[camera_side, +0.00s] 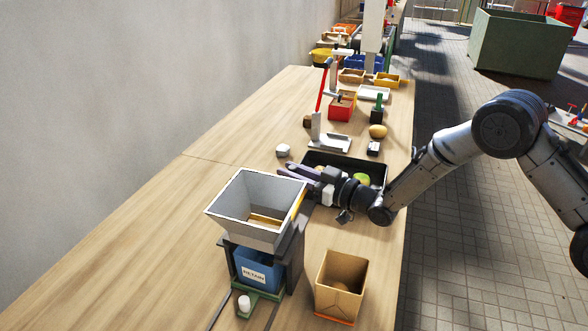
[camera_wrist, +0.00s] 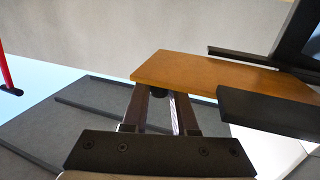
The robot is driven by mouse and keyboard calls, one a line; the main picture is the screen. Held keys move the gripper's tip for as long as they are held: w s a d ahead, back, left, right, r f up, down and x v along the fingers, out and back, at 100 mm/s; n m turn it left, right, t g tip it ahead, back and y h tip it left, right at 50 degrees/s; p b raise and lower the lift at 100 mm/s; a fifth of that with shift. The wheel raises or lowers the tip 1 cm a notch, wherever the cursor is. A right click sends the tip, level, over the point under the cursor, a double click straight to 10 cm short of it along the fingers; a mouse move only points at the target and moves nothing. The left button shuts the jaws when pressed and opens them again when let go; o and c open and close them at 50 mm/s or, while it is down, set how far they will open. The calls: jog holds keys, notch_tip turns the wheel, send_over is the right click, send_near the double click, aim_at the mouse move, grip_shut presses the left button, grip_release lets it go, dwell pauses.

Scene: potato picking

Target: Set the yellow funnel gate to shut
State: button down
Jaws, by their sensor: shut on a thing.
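The yellow funnel gate (camera_wrist: 205,76) is a flat orange-yellow plate in the wrist view, with a dark knob (camera_wrist: 158,94) under its near end. My gripper (camera_wrist: 160,100) has its two fingers closed around that knob, just below the plate. In the side view a narrow strip of yellow (camera_side: 298,203) shows along the right side of the grey funnel (camera_side: 230,213). My gripper (camera_side: 300,175) reaches in from the right beside the funnel's back right rim. The fingertip contact is hidden in the side view.
A blue bin (camera_side: 257,268) marked RETAIN stands under the funnel. A cardboard box (camera_side: 341,285) stands to the right. A black tray (camera_side: 345,163) with a green item (camera_side: 361,179) lies behind my gripper. The table's left side is clear.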

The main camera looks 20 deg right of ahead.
jog(key=s+a, duration=0.5)
jog(key=shift+s+a, duration=0.25)
jog(key=shift+a, duration=0.05)
jog(key=c, duration=0.7)
grip_release()
jog(key=shift+d, duration=0.1)
jog(key=shift+s+d, duration=0.15)
jog(key=shift+s, duration=0.15)
jog(key=v, duration=1.3)
